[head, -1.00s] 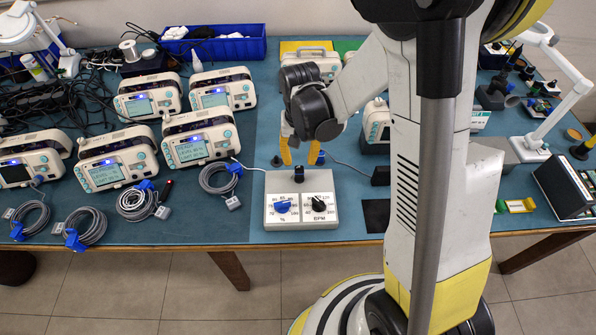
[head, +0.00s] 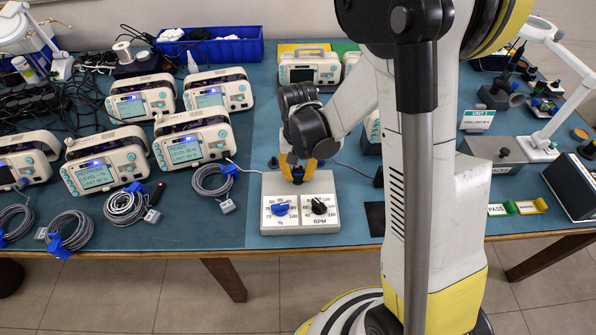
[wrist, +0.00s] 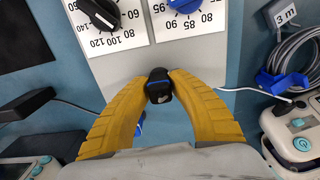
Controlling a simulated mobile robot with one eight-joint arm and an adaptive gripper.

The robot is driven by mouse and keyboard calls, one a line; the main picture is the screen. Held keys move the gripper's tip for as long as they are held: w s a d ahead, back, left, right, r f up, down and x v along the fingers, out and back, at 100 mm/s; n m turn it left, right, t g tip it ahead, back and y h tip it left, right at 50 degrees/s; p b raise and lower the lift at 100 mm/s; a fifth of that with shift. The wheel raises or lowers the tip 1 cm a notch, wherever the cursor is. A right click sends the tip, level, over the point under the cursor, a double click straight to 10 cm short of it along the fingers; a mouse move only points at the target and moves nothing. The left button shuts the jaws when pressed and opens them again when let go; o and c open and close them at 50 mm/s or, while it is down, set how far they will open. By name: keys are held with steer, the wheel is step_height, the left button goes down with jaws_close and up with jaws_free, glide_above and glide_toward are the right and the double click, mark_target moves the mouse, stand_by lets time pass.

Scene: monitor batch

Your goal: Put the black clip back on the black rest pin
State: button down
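The black clip (wrist: 158,84), with a blue stripe across it, stands at the back edge of the grey-white control box (head: 272,190) in the head view. My gripper (head: 297,172) reaches down from above and its yellow fingers (wrist: 159,80) close on the clip from both sides in the wrist view. I cannot tell whether the clip sits on a peg or is free of the box. A short black pin (head: 272,162) stands on the mat behind the box, left of my gripper. A blue piece (wrist: 140,124) shows partly behind one finger.
The box has a blue knob (head: 281,210) and a black knob (head: 319,206). Monitors (head: 193,150) and coiled cables (head: 212,181) crowd the left. A thin white cable (wrist: 245,90) runs beside the gripper. A black pad (head: 375,218) lies right of the box.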

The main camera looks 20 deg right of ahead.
steer(key=shift+r, duration=0.15)
steer(key=shift+r+p, duration=1.75)
steer(key=shift+r, duration=0.65)
steer(key=c, duration=1.9)
jaws_free()
steer(key=shift+c, duration=0.2)
jaws_close()
steer(key=w+a, duration=0.1)
steer(key=w, duration=0.2)
steer(key=w+a+b, duration=0.1)
steer(key=w, duration=0.3)
steer(key=w+a+f, duration=0.1)
steer(key=w, duration=0.3)
steer(key=shift+w+a, duration=0.1)
steer(key=shift+a, duration=0.25)
step_height(320, 180, down, 3)
steer(key=b, duration=0.2)
steer(key=shift+b, duration=0.3)
steer(key=shift+f+b, duration=0.3)
steer(key=shift+f, duration=0.1)
